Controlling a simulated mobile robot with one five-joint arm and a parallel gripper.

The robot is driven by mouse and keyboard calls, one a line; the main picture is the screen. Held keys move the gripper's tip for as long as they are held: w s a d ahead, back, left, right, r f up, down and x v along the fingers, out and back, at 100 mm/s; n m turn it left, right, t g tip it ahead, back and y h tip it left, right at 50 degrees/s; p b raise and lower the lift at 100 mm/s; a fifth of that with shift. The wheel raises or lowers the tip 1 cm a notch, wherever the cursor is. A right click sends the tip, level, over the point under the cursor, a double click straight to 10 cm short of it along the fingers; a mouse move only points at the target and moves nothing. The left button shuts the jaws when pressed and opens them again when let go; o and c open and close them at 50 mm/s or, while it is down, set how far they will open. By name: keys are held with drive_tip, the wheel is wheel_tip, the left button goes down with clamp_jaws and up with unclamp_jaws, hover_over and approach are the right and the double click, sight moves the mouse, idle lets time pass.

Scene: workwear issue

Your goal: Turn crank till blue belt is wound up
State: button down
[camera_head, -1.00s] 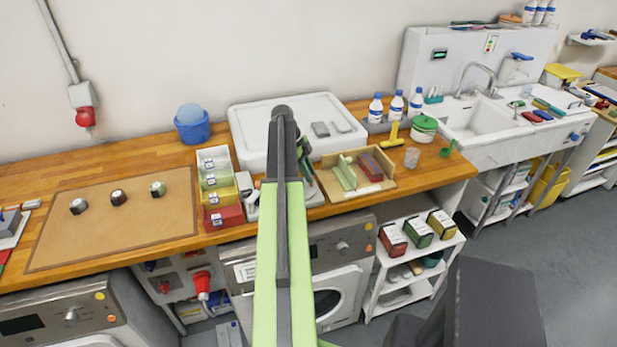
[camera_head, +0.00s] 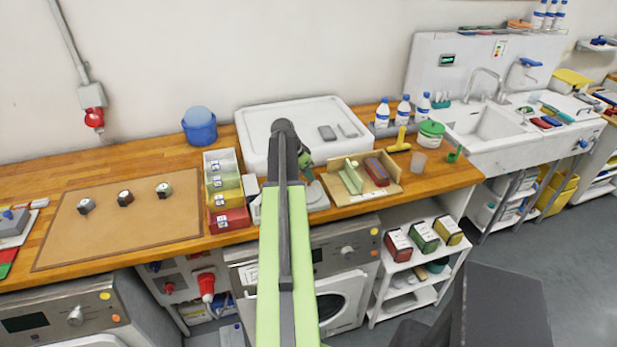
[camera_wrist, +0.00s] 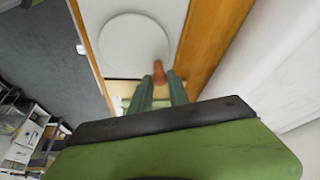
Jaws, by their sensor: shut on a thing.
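In the wrist view, the two green fingers of my gripper (camera_wrist: 160,88) are shut on a reddish-brown crank handle (camera_wrist: 158,71). The handle stands at the lower right edge of a round white disc (camera_wrist: 132,44), which lies over a pale surface. In the head view, my gripper (camera_head: 304,158) shows only in part beside my arm, above a light grey base plate (camera_head: 316,197) on the wooden counter. My arm hides most of the device there. I cannot make out the blue belt in either current view.
Left of the device stand stacked coloured bins (camera_head: 228,220). Right of it is a wooden tray (camera_head: 385,192) with green and dark red pieces. A large white basin (camera_head: 350,112) lies behind. The brown mat (camera_head: 120,235) at left holds three small knobs.

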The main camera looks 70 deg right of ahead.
drive_tip(key=n, duration=0.2)
drive_tip(key=w+n+t, duration=0.1)
drive_tip(key=a+n+t, duration=0.1)
drive_tip(key=n, duration=0.1)
drive_tip(key=shift+w+n+h, duration=0.2)
drive_tip(key=shift+n+h, duration=0.1)
drive_tip(key=shift+w+a+n+t, duration=0.15)
drive_tip(key=shift+a+n+t, duration=0.15)
drive_tip(key=shift+n, duration=0.55)
drive_tip(key=shift+w+a+n+t, duration=0.15)
drive_tip(key=shift+a+n+t, duration=0.15)
drive_tip(key=shift+n, duration=0.6)
drive_tip(key=shift+w+a+n+t, duration=0.2)
drive_tip(key=shift+n+t, duration=0.2)
drive_tip(key=shift+n, duration=0.45)
drive_tip(key=c, duration=1.3)
unclamp_jaws()
drive_tip(key=shift+o, duration=0.2)
